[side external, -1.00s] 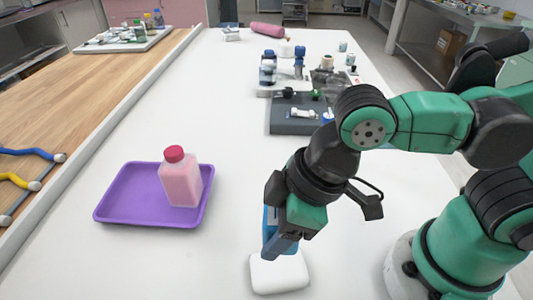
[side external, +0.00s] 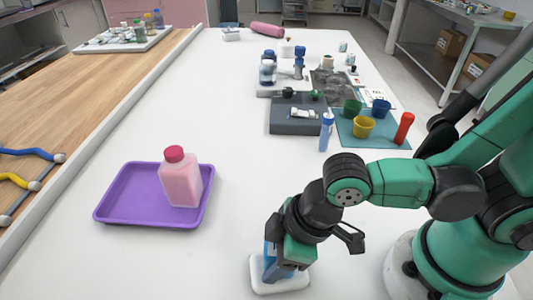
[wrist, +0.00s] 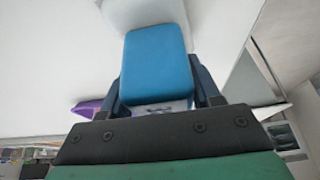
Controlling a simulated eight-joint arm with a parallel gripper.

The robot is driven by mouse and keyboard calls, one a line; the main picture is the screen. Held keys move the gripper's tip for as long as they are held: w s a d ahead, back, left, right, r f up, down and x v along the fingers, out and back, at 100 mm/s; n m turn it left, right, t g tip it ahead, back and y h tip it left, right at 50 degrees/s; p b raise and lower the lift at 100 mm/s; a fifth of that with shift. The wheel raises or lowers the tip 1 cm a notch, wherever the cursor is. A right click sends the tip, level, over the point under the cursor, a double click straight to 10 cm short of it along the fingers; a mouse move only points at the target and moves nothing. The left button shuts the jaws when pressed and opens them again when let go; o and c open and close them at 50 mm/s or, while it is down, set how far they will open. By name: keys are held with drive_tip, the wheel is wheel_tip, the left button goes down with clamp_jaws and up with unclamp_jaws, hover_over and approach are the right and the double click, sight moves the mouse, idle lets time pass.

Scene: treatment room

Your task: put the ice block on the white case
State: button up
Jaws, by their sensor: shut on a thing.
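The blue ice block (side external: 268,252) is held between the fingers of my gripper (side external: 280,270), which is shut on it. The white case (side external: 264,285), a low rounded box, lies on the white table directly below the block and fingers, near the bottom of the side view. The fingers hide part of the block and of the case's top. I cannot tell whether the block touches the case. In the wrist view the block (wrist: 157,62) fills the middle between the fingers, and the pale case (wrist: 145,13) shows beyond it at the top.
A purple tray (side external: 126,206) with a pink bottle (side external: 181,180) stands to the left. Behind are a blue tube (side external: 326,133), a teal mat (side external: 388,138) with cups and a red tube (side external: 404,128), and a grey block (side external: 290,122). Table around the case is clear.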

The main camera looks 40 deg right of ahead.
drive_tip(key=shift+f, duration=0.15)
drive_tip(key=o, duration=1.3)
drive_tip(key=shift+v, duration=3.75)
drive_tip(key=shift+w, duration=0.1)
drive_tip(key=w+d+r+m+t+h, duration=0.3)
drive_tip(key=w+d+m, duration=0.6)
drive_tip(key=d, duration=0.5)
drive_tip(key=shift+w+d+t, duration=0.25)
drive_tip(key=shift+w+t, duration=0.1)
drive_tip(key=shift+t, duration=0.15)
